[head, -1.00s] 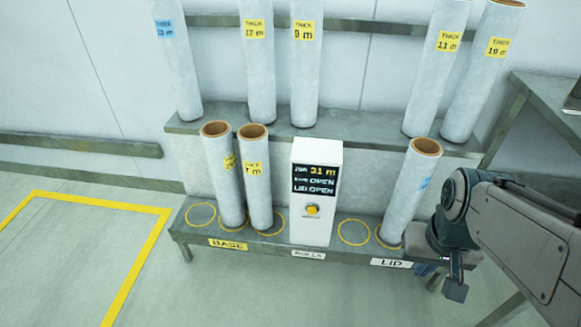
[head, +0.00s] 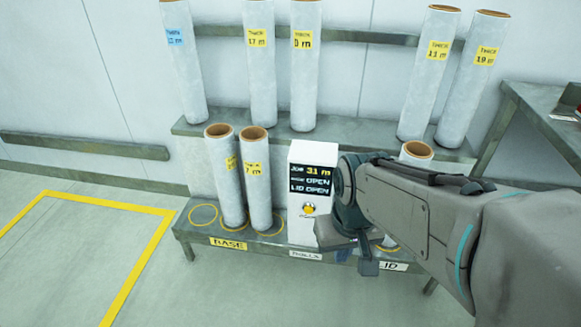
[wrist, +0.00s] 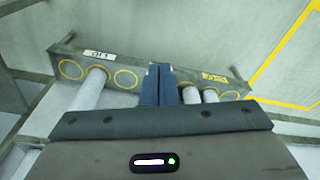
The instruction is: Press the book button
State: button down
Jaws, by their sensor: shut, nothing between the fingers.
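A white box (head: 300,224) stands on the lower shelf between the BASE and LID ends. Its dark screen (head: 310,179) reads a job of 31 m, with LID OPEN and another OPEN line. Below the screen is a round yellow button (head: 309,208), most likely the book button; no label for it is legible. My gripper (head: 368,266) is low and just right of the box, apart from the button. In the wrist view its two blue fingers (wrist: 158,84) are together and empty. The box is not visible in the wrist view, probably hidden behind the fingers.
Two rolls (head: 230,180) stand at the BASE end of the lower shelf. Another roll (head: 416,152) at the LID end is mostly behind my arm. Several tall rolls (head: 262,70) line the upper shelf. Open floor (head: 75,250) lies left, marked in yellow.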

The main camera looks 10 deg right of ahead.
jog(key=w+a+f+m+g+y+b, duration=0.4)
jog(key=a+f+m+y, duration=0.85)
jog(key=m, duration=1.05)
jog(key=w+d+f+m+t+y+b, duration=0.1)
jog(key=w+f+m+t, duration=0.2)
jog(key=w+m+t, duration=0.45)
jog(key=w+d+f+m+t+y+b, duration=0.1)
jog(key=w+f+m+t+y+b, duration=0.2)
jog(key=m, duration=0.7)
jog(key=w+d+f+m+t+h, duration=0.7)
jog(key=d+f+m+h, duration=0.1)
jog(key=m, duration=0.8)
jog(key=shift+d+f, duration=0.5)
jog(key=shift+d, duration=0.05)
jog(key=shift+h, duration=0.25)
